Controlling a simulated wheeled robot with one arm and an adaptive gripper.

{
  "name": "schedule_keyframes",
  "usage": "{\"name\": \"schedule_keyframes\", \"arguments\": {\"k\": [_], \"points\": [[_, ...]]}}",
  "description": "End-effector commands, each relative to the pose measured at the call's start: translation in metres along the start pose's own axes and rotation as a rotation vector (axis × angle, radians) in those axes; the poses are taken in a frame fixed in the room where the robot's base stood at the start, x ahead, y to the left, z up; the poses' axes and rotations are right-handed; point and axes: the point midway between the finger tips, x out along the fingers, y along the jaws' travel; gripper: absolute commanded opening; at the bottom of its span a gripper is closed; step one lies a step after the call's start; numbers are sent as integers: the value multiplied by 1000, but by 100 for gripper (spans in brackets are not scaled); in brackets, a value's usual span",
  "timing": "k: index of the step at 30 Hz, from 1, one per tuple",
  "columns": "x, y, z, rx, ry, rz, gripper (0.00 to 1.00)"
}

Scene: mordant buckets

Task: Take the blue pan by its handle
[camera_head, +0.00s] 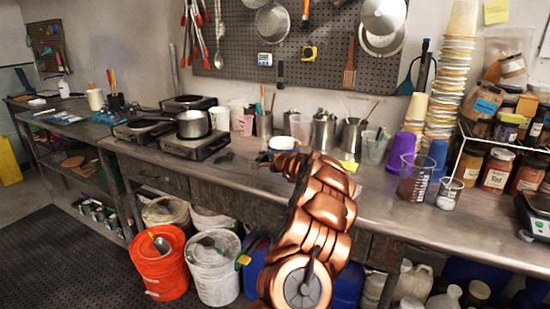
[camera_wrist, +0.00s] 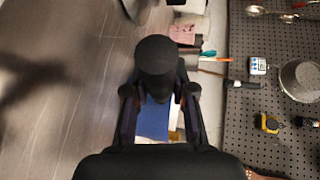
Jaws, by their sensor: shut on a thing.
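My gripper (camera_wrist: 159,95) is shut on a dark, round-ended piece (camera_wrist: 156,60) in the wrist view. The piece looks like a handle, but I cannot tell for sure that it belongs to the blue pan. A flat blue surface (camera_wrist: 153,122) shows just below it, between the fingers; whether the two are joined is hidden. In the head view my copper-coloured arm hides the gripper over the bench. A blue, pan-like thing (camera_head: 405,87) with a dark handle hangs on the wall right of the pegboard.
The metal bench (camera_head: 390,205) runs along the wall and is fairly clear in front. Cups and tool pots (camera_head: 325,133) line its back. Purple cups (camera_head: 402,150), a beaker (camera_head: 415,178) and a jar rack stand right. Buckets (camera_head: 160,264) sit below; a pegboard (camera_head: 330,60) is above.

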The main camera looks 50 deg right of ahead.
Motion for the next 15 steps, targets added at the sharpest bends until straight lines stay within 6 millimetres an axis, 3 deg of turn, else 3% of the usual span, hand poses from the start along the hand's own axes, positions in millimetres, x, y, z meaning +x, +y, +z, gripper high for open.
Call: {"name": "schedule_keyframes", "arguments": {"k": [15], "points": [[-4,-14,0,-1,0,-4,0]]}}
